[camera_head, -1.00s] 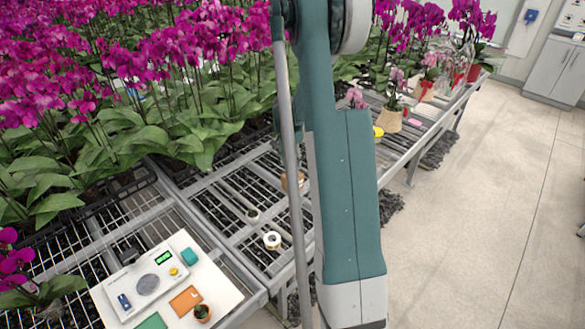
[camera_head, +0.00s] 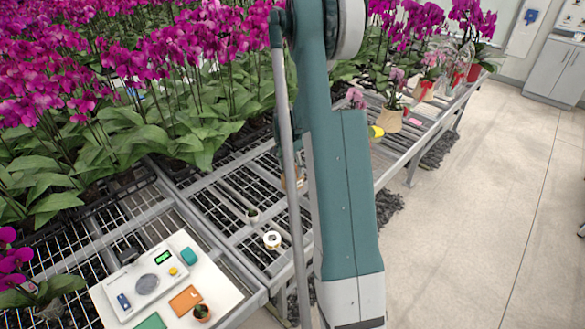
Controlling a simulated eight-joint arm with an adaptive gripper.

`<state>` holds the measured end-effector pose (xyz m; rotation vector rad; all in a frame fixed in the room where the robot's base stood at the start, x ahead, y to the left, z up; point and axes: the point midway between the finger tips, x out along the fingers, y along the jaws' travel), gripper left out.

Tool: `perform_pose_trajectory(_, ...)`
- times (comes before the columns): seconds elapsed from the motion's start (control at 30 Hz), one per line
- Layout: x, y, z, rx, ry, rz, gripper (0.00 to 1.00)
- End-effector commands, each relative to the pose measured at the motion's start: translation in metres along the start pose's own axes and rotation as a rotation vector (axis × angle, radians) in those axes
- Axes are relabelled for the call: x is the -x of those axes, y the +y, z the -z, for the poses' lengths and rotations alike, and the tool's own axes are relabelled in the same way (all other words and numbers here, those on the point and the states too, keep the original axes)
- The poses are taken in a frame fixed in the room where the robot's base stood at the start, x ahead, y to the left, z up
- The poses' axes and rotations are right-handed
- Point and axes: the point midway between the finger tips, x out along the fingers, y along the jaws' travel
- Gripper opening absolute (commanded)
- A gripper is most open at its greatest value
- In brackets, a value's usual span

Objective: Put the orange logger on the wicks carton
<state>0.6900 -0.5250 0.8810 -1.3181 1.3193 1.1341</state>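A flat orange piece (camera_head: 186,300) lies on the white board at the lower left, beside a small brown pot. A small yellow-orange item (camera_head: 174,272) sits by the display of the white scale (camera_head: 140,285). I cannot tell which of these, if either, is the orange logger. No carton marked for wicks can be made out; a teal block (camera_head: 189,256) and a green flat piece (camera_head: 150,322) are on the same board. My gripper is below the frame, out of sight; my arm crosses the middle of the view.
The white board (camera_head: 225,290) rests on a slatted metal bench (camera_head: 225,190). Dense magenta orchids (camera_head: 150,75) fill the back left. The floor (camera_head: 480,220) at right is clear.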

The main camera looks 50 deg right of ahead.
Motion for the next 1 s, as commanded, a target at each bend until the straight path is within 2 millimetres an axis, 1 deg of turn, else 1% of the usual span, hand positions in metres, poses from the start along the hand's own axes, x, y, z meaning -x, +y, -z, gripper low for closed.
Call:
perform_pose_trajectory(0.37, 0.001, 0.0, 0.0, 0.0, 0.0, 0.0, 0.51)
perform_pose_trajectory(0.57, 0.008, 0.0, 0.001, 0.0, 0.0, 0.0, 0.51)
perform_pose_trajectory(0.77, 0.027, 0.0, 0.0, 0.0, 0.0, 0.0, 0.51)
perform_pose_trajectory(1.0, 0.06, 0.0, 0.0, 0.001, 0.0, 0.0, 0.51)
